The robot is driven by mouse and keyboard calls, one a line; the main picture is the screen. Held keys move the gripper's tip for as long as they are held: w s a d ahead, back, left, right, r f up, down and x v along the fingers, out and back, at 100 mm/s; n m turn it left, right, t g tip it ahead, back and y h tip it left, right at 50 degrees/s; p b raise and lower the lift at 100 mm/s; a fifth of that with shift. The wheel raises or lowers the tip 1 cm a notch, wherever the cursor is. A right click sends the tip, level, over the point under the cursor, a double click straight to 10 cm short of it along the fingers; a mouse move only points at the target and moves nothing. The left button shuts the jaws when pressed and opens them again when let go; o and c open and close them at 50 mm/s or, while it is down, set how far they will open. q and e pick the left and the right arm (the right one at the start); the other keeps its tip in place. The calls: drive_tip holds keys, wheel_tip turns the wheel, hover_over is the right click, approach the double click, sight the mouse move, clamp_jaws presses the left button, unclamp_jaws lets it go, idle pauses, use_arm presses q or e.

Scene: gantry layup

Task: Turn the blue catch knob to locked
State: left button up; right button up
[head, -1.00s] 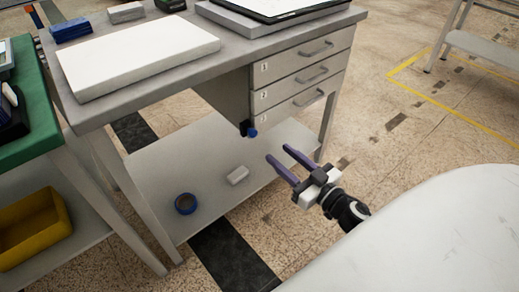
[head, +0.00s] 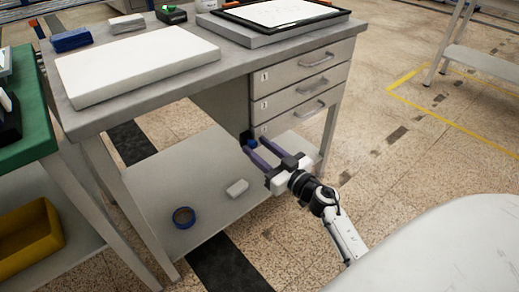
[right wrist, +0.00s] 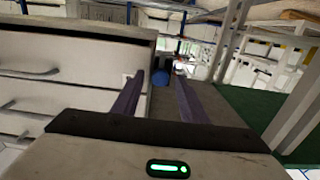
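The blue catch knob (head: 252,143) is a small blue cylinder at the lower left corner of the drawer unit, under the table top. It also shows in the right wrist view (right wrist: 160,76), lying between the purple fingers and beyond their tips. My right gripper (head: 257,151) is open, with its two fingers pointing at the knob. In the right wrist view my right gripper (right wrist: 160,82) has a clear gap between its fingers and holds nothing. The head view cannot show whether a finger touches the knob. My left gripper is not in view.
The drawer unit (head: 301,84) with several handles stands close beside the right gripper. Below is a lower shelf (head: 205,165) with a blue tape roll (head: 184,217) and a white block (head: 237,188). A white slab (head: 135,62) lies on the table top. Open floor lies to the right.

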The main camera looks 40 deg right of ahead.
clamp_jaws()
